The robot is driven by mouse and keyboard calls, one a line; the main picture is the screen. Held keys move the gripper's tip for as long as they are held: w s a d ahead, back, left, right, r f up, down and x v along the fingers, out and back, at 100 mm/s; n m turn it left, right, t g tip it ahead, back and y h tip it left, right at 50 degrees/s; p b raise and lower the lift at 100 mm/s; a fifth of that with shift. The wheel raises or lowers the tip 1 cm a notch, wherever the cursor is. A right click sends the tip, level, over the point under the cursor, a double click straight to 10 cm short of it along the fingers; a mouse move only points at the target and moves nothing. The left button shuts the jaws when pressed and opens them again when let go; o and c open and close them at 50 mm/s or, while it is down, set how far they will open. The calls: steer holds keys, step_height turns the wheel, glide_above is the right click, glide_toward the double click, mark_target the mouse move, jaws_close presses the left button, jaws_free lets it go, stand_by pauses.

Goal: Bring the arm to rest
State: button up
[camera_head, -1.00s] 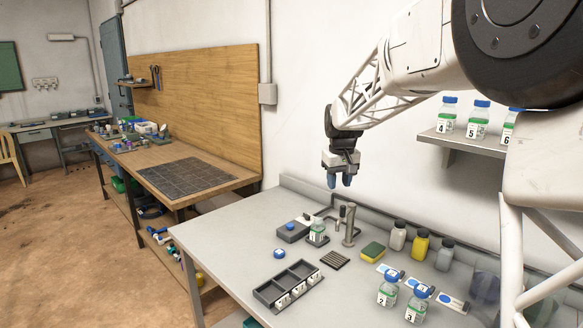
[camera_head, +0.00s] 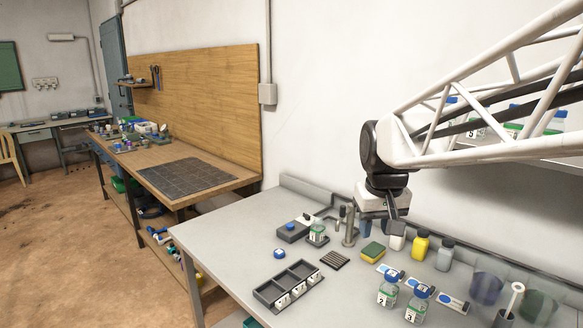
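My gripper (camera_head: 383,224) hangs from my arm, pointing down over the back of the grey bench (camera_head: 215,240), right of the metal post. One blue fingertip shows at its left side. The other finger is not clear against the bottles behind, so I cannot tell how far apart they are. I see nothing held in it.
A yellow-green sponge (camera_head: 373,252), a white bottle (camera_head: 397,240) and a yellow bottle (camera_head: 420,248) stand near the gripper. Labelled bottles 2 (camera_head: 388,292) and 3 (camera_head: 418,305) stand in front. A dark compartment tray (camera_head: 265,296) lies left. My arm covers part of the wall shelf (camera_head: 480,180).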

steer(key=s+f, duration=0.4)
steer(key=s, duration=0.6)
steer(key=s+d+f+m, duration=0.1)
steer(key=s+f, duration=0.2)
steer(key=s, duration=0.8)
steer(key=shift+s+d+f+m+t, duration=0.2)
steer(key=shift+f+m+t, duration=0.1)
steer(key=shift+f, duration=0.1)
